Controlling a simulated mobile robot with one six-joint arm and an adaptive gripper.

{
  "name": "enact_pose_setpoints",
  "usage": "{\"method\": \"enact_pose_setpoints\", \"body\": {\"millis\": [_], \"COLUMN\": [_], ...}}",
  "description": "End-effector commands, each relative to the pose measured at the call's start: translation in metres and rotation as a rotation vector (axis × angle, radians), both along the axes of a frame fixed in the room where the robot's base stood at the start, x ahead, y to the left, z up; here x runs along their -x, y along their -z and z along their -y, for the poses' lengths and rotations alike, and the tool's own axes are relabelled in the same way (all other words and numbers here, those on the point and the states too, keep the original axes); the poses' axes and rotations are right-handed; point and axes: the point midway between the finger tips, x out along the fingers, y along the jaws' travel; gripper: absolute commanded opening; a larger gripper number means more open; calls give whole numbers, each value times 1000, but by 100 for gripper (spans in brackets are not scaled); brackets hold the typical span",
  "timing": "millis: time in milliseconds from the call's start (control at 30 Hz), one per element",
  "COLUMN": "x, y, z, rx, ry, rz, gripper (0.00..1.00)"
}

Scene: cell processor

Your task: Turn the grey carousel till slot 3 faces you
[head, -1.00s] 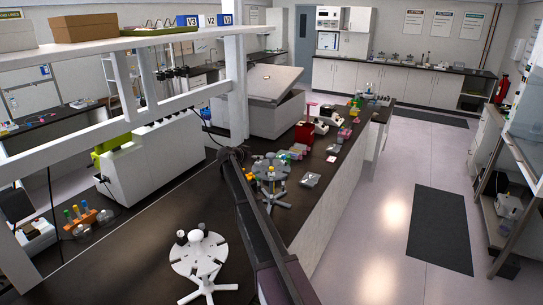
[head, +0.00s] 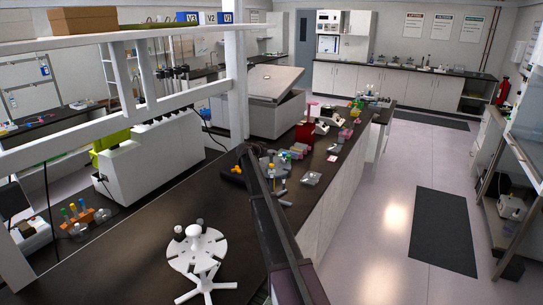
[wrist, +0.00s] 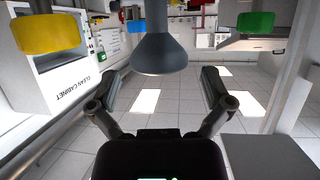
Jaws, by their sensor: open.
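The grey carousel (head: 279,172) stands on the dark bench in the head view, mostly hidden behind my arm. Its slot numbers cannot be read. My gripper (wrist: 160,78) is open and empty. Its two fingers are spread wide on either side below the knob, and no contact shows. In the head view the fingers are hidden.
A white carousel (head: 197,252) stands nearer on the bench. An orange rack with capped tubes (head: 92,218) is at left. A red container (head: 304,133) and several small coloured items stand beyond the grey carousel. A shelf frame crosses the upper left. Bench between the white carousel and rack is clear.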

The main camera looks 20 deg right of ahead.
Motion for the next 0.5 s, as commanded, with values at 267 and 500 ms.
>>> {"method": "enact_pose_setpoints", "body": {"millis": [267,500], "x": [-9,-9], "y": [7,7], "z": [14,15], "rx": [0,0], "ry": [0,0], "rz": [-1,-1], "gripper": [100,100]}}
